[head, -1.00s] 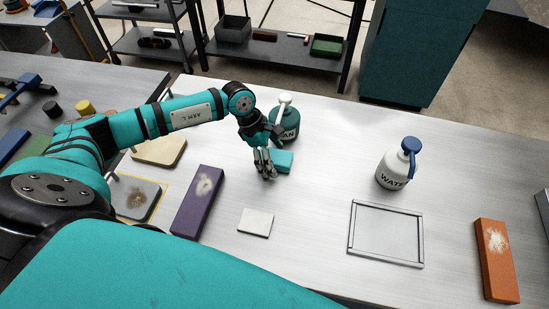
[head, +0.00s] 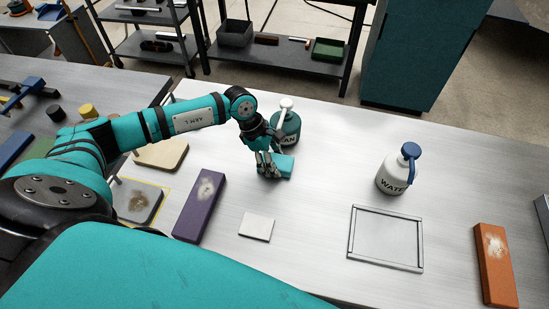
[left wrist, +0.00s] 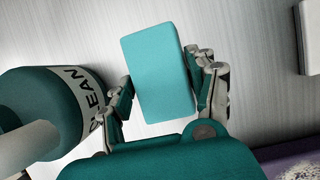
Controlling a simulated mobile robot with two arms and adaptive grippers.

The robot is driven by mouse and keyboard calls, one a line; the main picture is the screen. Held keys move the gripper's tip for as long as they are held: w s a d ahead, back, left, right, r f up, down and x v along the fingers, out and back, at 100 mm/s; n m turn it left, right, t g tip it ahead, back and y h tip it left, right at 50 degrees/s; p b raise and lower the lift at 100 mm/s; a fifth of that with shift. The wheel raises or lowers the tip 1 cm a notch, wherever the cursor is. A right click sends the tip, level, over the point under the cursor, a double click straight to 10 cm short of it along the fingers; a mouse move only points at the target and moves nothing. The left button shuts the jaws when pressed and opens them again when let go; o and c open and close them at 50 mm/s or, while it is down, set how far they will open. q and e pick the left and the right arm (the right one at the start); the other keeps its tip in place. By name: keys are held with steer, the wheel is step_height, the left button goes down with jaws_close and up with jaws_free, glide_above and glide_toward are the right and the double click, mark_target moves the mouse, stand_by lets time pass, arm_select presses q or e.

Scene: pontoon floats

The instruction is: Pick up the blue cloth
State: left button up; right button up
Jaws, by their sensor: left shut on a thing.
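The blue cloth (head: 286,166) is a folded, teal-blue rectangular pad in the middle of the table, just in front of the green CLEAN bottle (head: 287,128). My left gripper (head: 269,166) is at the cloth's left end in the head view, shut on it. In the left wrist view the cloth (left wrist: 157,62) sits between the two fingers, one along each long side. Whether the cloth touches the table or is slightly above it, I cannot tell. My right gripper is not in view.
The CLEAN bottle stands close beside the left gripper. A white WATER bottle (head: 393,171), a grey frame (head: 384,266), an orange block (head: 495,262), a purple block (head: 200,205) and a white tile (head: 256,226) surround an open patch of table.

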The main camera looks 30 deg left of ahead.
mark_target(278, 164)
arm_select(q)
steer(key=r+b, duration=0.2)
steer(key=r, duration=0.1)
steer(key=shift+s+d+r, duration=0.1)
steer(key=shift+s+d, duration=0.05)
steer(key=shift+s, duration=0.2)
steer(key=s+d+b, duration=0.1)
steer(key=s, duration=0.3)
steer(key=s+d+r+b, duration=0.1)
steer(key=s+d+b, duration=0.1)
steer(key=s, duration=0.2)
steer(key=s+d+b, duration=0.1)
steer(key=s+d, duration=0.1)
steer(key=s, duration=0.2)
steer(key=shift+s+d+r, duration=0.15)
steer(key=shift+s+r, duration=0.1)
steer(key=shift+s, duration=0.15)
steer(key=shift+s+d+r, duration=0.2)
steer(key=shift+s+d, duration=0.05)
steer(key=shift+s, duration=0.35)
steer(key=o, duration=0.3)
steer(key=shift+c, duration=1.4)
